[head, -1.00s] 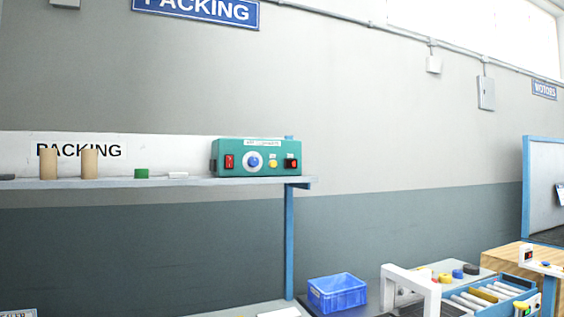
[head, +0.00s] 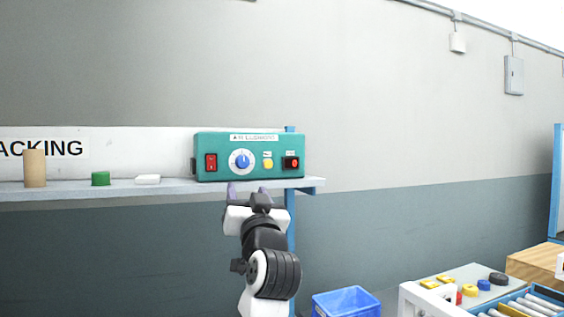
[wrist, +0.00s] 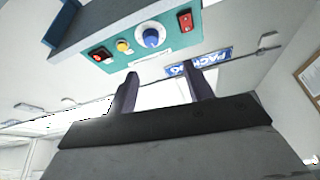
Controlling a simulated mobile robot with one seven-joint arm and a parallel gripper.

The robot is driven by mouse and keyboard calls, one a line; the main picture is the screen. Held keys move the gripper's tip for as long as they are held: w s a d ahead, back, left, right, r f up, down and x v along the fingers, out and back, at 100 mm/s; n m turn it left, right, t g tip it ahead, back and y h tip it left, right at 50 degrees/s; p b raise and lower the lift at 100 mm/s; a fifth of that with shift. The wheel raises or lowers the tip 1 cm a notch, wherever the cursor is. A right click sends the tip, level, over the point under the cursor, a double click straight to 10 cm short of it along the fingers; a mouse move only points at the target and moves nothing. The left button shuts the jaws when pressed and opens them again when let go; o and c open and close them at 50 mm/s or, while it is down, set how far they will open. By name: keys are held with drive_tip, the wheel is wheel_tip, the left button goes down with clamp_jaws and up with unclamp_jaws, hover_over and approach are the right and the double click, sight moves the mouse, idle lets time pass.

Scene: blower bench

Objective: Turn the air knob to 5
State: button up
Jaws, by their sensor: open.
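The air knob (head: 241,160) is a blue knob on a white dial on the front of the teal control box (head: 218,143). Its scale marks are too small to read. The knob also shows in the wrist view (wrist: 152,37), near the top, beyond my fingertips. My gripper (head: 248,188) is open and empty, just below the box's front in the head view. In the wrist view its two fingers (wrist: 156,80) stand apart with nothing between them, and the picture there is turned over. The fingers are apart from the knob.
The box stands on a wall shelf (head: 120,188). A red rocker switch (head: 211,162), a yellow button (head: 267,163) and a red button on black (head: 291,163) flank the knob. A cardboard tube (head: 35,168), green cap (head: 100,178) and white block (head: 147,179) stand left. A blue crate (head: 345,302) is below.

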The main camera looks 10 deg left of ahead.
drive_tip(key=w, duration=0.1)
drive_tip(key=p, duration=0.6)
approach(244, 163)
drive_tip(key=shift+h, duration=0.3)
drive_tip(key=x, duration=0.7)
drive_tip(key=shift+s+r, duration=0.2)
drive_tip(key=shift+r, duration=0.15)
drive_tip(key=shift+x, duration=0.8)
drive_tip(key=shift+f, duration=0.15)
drive_tip(key=c, duration=1)
